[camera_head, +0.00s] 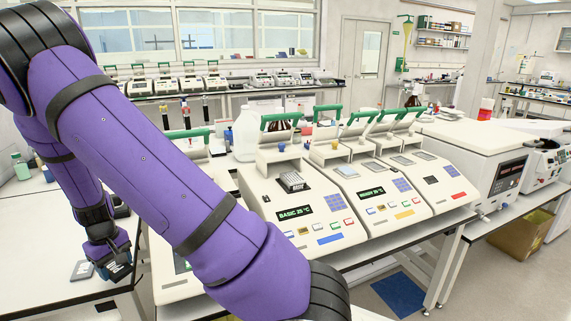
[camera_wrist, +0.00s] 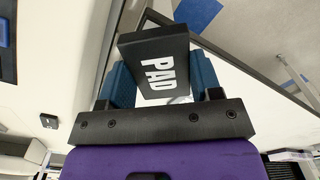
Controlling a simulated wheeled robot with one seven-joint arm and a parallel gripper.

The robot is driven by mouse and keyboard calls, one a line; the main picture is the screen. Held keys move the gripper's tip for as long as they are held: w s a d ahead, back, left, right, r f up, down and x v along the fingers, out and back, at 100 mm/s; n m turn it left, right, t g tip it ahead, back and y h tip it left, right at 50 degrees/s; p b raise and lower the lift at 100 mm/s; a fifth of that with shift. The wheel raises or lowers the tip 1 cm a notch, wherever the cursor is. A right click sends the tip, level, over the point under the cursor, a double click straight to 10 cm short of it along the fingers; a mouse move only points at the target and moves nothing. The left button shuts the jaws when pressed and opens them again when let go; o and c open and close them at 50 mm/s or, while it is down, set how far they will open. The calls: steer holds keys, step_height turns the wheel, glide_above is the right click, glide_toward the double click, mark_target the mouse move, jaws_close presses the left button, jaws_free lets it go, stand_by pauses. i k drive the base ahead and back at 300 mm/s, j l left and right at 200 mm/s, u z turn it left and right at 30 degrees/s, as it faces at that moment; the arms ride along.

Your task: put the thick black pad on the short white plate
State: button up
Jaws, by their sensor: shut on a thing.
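The thick black pad (camera_wrist: 155,60), marked "PAD" in white, is between the blue fingers of my gripper (camera_wrist: 163,78) in the wrist view. The fingers are shut on its two sides, and it looks tilted. In the head view my gripper (camera_head: 119,268) is low at the left, over the front edge of the white table, with the dark pad at its tip. I cannot pick out the short white plate for certain in either view.
A small dark grey flat piece (camera_head: 82,270) lies on the left white table (camera_head: 40,292), close to my gripper. Several thermal cyclers (camera_head: 310,215) with green-handled lids stand on the bench at the right. A dark block (camera_head: 292,181) sits on the nearest one. My arm hides part of the bench.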

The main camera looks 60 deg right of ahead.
mark_target(347, 170)
steer(key=k+l+z, duration=0.1)
steer(key=k+l, duration=0.3)
steer(key=k+l+z, duration=0.1)
steer(key=k+l, duration=0.3)
steer(key=l, duration=0.2)
steer(key=k+l+z, duration=0.15)
steer(key=k+l, duration=0.2)
steer(key=l, duration=0.15)
